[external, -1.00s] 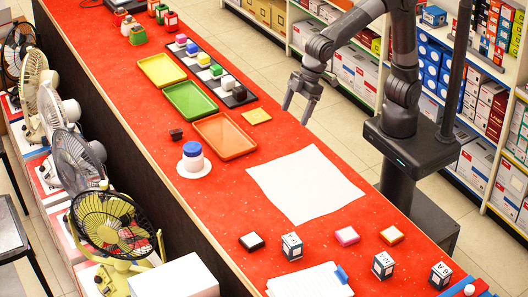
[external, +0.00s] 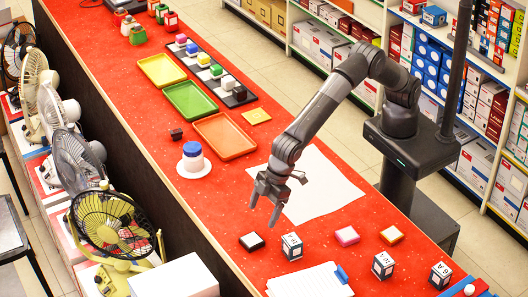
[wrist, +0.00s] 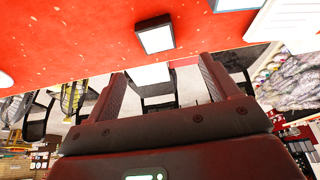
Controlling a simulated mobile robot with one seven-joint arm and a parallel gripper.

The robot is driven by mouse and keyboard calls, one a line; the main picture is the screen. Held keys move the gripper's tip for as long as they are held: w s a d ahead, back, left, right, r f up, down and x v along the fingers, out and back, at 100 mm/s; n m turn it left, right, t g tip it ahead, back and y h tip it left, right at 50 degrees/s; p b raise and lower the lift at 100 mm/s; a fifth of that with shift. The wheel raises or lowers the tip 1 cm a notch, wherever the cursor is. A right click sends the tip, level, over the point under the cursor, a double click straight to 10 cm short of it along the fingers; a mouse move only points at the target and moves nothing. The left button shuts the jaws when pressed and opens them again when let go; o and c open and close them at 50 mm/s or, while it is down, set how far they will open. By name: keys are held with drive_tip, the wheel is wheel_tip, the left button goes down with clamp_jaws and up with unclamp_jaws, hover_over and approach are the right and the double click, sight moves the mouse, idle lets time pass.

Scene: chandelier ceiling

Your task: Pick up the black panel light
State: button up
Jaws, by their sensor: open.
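The black panel light (external: 251,241), a small flat square with a white top and black sides, lies on the red counter (external: 215,210) near its front. In the wrist view the black panel light (wrist: 155,36) sits above and just beyond the fingertips, apart from them. My gripper (external: 262,212) is open and empty, above the counter by the left edge of the white sheet. It is up the counter from the black light in the external view. Its two fingers also show in the wrist view (wrist: 163,72).
A pink panel light (external: 347,236) and a yellow one (external: 391,235) lie to the right. A labelled box (external: 292,247) stands close beside the black light. Other boxes (external: 383,265) and a notepad (external: 305,280) are nearby. The counter left of the black light is clear.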

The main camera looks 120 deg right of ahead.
sight(252, 239)
drive_tip(key=x, duration=1)
drive_tip(key=shift+s+d+f, duration=0.1)
drive_tip(key=shift+d, duration=0.1)
drive_tip(key=c, duration=1.1)
